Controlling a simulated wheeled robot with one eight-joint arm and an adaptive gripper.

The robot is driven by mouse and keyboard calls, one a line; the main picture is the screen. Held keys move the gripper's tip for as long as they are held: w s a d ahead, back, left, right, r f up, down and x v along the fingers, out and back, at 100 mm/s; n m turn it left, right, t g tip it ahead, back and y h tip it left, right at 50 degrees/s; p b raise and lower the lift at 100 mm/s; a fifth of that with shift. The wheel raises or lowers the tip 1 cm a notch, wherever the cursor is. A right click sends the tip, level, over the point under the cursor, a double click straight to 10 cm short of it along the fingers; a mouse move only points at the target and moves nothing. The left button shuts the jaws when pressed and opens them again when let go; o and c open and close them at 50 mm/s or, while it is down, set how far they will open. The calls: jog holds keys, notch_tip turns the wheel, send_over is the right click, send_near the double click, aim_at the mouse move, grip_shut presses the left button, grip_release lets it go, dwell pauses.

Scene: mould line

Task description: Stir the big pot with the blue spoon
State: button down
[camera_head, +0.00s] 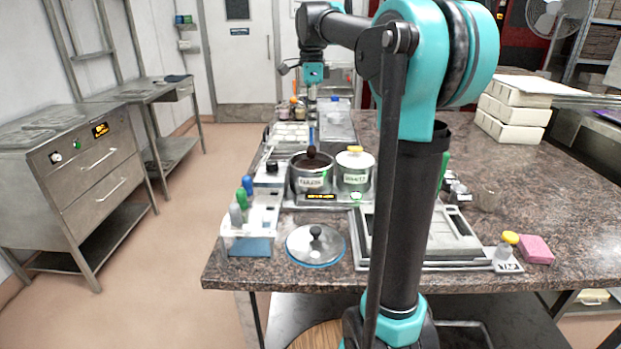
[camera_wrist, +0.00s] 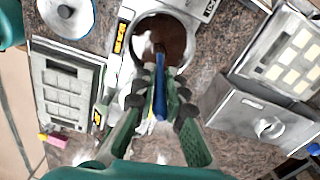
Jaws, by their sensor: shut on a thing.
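The big pot (camera_head: 311,182), a steel pot with dark brown contents, stands on the counter. In the wrist view its open mouth (camera_wrist: 178,38) shows brown contents with a pale patch at the left. My gripper (camera_wrist: 160,84) is shut on the blue spoon (camera_wrist: 160,98), whose handle stands between the green fingers. The spoon (camera_head: 311,134) hangs upright over the pot in the head view.
A second pot labelled white (camera_head: 355,180) stands right beside the big pot. A round lid with a black knob (camera_head: 315,246) lies in front. A rack with bottles (camera_head: 250,220) is at the left, a flat metal mould frame (camera_head: 455,240) at the right.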

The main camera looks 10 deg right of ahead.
jog(key=shift+r, duration=2)
